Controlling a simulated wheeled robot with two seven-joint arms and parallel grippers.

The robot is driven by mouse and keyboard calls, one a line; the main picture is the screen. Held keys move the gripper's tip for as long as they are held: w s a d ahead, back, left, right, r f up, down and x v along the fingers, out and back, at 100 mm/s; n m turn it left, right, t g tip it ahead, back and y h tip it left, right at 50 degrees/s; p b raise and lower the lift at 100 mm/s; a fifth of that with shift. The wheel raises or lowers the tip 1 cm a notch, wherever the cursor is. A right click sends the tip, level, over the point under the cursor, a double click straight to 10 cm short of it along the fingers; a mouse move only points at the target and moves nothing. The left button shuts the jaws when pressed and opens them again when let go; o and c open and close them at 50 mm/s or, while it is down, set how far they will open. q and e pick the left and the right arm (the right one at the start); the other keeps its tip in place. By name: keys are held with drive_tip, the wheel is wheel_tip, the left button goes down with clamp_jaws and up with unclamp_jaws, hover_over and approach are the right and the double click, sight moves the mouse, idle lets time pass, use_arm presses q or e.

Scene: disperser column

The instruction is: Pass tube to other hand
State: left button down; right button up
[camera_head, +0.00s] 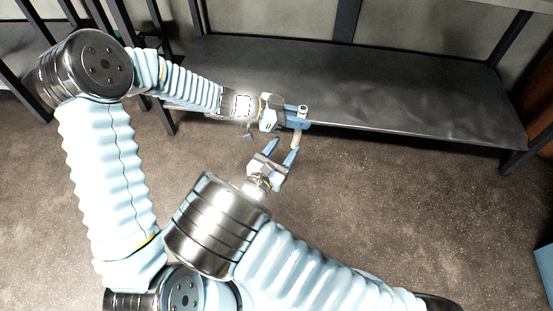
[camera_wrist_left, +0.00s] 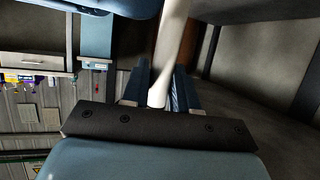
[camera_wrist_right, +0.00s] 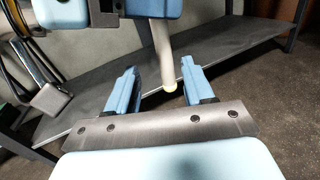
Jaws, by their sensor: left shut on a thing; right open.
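The tube is a slim whitish cylinder (camera_head: 297,138). It hangs from my left gripper (camera_head: 298,116), which is shut on it beside the shelf's front edge. The left wrist view shows the tube (camera_wrist_left: 172,50) running down to the dark blue fingers (camera_wrist_left: 168,92). My right gripper (camera_head: 284,149) is open below, with its fingers pointing up at the tube's lower end. In the right wrist view the tube (camera_wrist_right: 163,50) comes down from the left gripper (camera_wrist_right: 135,8). Its pale rounded end lies between the open blue fingers (camera_wrist_right: 160,88) in the picture; contact cannot be told.
A dark metal shelf (camera_head: 420,95) spans the back, behind both grippers. Its dark uprights stand at left and right. Brown floor (camera_head: 400,190) lies open to the right of the arms. A blue object (camera_head: 545,265) shows at the right edge.

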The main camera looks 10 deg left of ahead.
sight(295, 134)
drive_tip(key=x, duration=0.7)
drive_tip(key=shift+w+d, duration=0.15)
drive_tip(key=shift+w, duration=0.15)
drive_tip(key=c, duration=0.9)
use_arm(q)
drive_tip(key=c, duration=0.8)
unclamp_jaws()
use_arm(e)
clamp_jaws()
